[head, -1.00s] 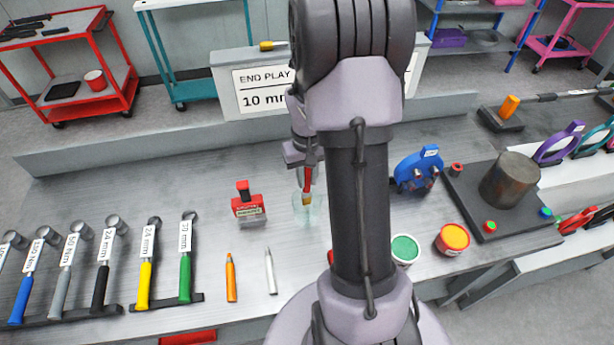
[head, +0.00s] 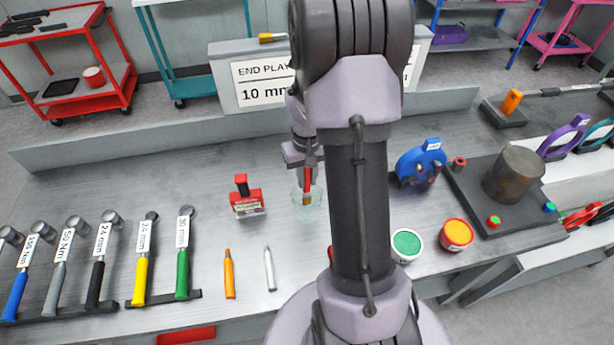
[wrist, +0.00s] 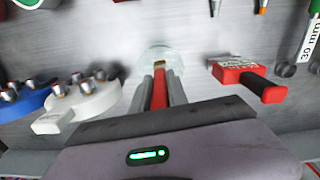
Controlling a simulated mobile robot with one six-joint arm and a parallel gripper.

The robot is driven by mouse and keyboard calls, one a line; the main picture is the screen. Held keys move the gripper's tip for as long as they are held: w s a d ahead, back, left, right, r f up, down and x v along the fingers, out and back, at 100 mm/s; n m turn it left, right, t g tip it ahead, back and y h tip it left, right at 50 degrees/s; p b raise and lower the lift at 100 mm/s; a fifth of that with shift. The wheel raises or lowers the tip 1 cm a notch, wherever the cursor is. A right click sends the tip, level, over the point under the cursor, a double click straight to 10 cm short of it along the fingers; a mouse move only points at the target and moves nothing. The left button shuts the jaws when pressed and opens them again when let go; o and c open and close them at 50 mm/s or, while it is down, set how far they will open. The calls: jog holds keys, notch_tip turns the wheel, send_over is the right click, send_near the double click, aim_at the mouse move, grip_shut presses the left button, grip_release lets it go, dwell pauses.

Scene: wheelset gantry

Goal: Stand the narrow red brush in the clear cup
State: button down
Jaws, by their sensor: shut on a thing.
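The narrow red brush (head: 307,184) hangs upright below my gripper (head: 306,168), bristles down. In the wrist view my gripper (wrist: 160,90) is shut on the red brush (wrist: 159,92), whose tan bristle tip points at the cup. The clear cup (head: 316,200) stands on the bench; it also shows in the wrist view (wrist: 150,56). In the head view the bristle end overlaps the cup's outline. I cannot tell whether the tip is below the rim or in front of it.
A red stamp-like block (head: 247,199) stands left of the cup. An orange marker (head: 229,274) and a silver one (head: 270,270) lie in front. A blue clamp-like tool (head: 420,163) and a green-topped tin (head: 405,246) are to the right. Wrenches (head: 183,258) rest at left.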

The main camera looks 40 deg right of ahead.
jog(key=c, duration=1.2)
grip_release()
jog(key=shift+r, duration=0.15)
notch_tip(320, 180, up, 17)
jog(key=p, duration=0.3)
jog(key=shift+r+p, duration=0.15)
jog(key=shift+p, duration=0.2)
